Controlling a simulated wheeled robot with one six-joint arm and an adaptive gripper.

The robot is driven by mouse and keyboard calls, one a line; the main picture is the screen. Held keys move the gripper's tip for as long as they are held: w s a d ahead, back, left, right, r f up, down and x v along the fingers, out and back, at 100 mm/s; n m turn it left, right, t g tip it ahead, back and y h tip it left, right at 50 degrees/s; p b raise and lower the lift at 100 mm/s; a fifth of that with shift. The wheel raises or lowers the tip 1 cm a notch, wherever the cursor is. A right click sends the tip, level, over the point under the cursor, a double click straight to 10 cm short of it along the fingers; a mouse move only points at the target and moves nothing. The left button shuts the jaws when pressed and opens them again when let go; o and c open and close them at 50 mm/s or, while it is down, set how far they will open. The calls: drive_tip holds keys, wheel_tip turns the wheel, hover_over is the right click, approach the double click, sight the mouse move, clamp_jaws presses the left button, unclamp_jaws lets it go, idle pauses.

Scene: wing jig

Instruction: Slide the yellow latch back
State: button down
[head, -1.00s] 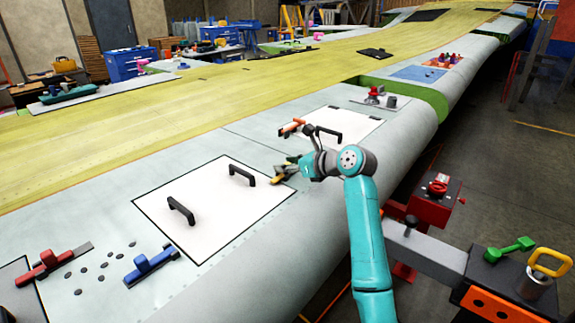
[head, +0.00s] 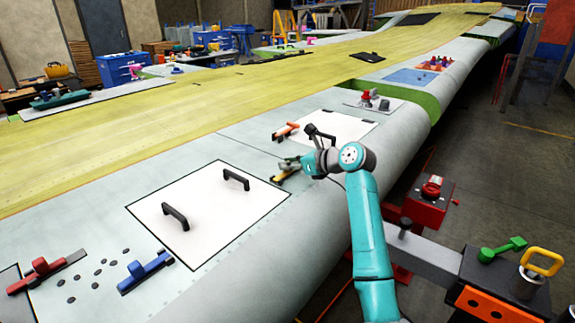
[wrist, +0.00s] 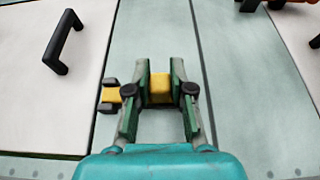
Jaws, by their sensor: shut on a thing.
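The yellow latch (wrist: 160,87) lies on the pale wing skin between two white panels. In the wrist view its raised yellow block sits between my two fingers. My gripper (wrist: 160,93) is shut on that block, one green-and-grey finger on each side. A yellow part of the latch (wrist: 113,95) shows left of the left finger, between black guides, by the edge of the left panel. In the head view my gripper (head: 291,168) is at the yellow latch (head: 284,176), near the white panel's right corner. My fingers partly hide the latch.
The white panel (head: 200,230) with two black handles lies to the left. A second panel (head: 345,125), with an orange latch (head: 286,131), lies behind my gripper. Blue (head: 145,268) and red (head: 47,272) latches sit at lower left. The wing skin around the yellow latch is mostly clear.

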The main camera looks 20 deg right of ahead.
drive_tip(key=c, duration=1)
unclamp_jaws()
drive_tip(key=shift+w+d, duration=0.15)
drive_tip(key=shift+d, duration=0.1)
drive_tip(key=v, duration=1.2)
drive_tip(key=shift+f, duration=0.15)
drive_tip(key=shift+d, duration=0.1)
